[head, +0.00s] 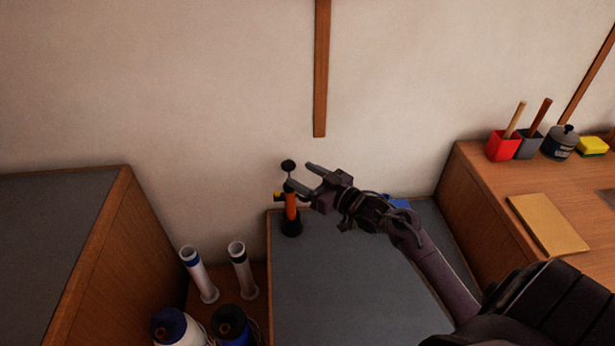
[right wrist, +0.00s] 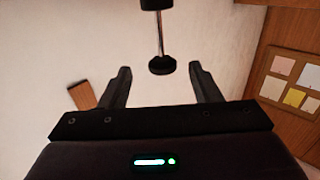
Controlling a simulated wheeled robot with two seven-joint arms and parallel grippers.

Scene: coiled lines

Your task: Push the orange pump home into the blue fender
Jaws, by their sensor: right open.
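The orange pump (head: 291,207) stands upright on the grey top at its far left corner, on a black foot. Its thin rod is drawn up, with a black knob (head: 288,165) on top. My right gripper (head: 299,176) is open, its fingertips close beside the rod and knob. In the right wrist view the knob (right wrist: 161,66) shows between the open fingers (right wrist: 160,72); I cannot tell if they touch. A dark blue rounded thing (head: 238,339), perhaps the blue fender, stands low at the left. Another blue thing (head: 397,202) is partly hidden behind my right arm. My left gripper is out of view.
Two white tubes (head: 243,272) and a white, blue-topped rounded thing (head: 172,327) stand low beside the grey top (head: 330,290). A wooden desk (head: 485,190) at the right holds cups, a dark pot and a board. The wall is close behind the pump.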

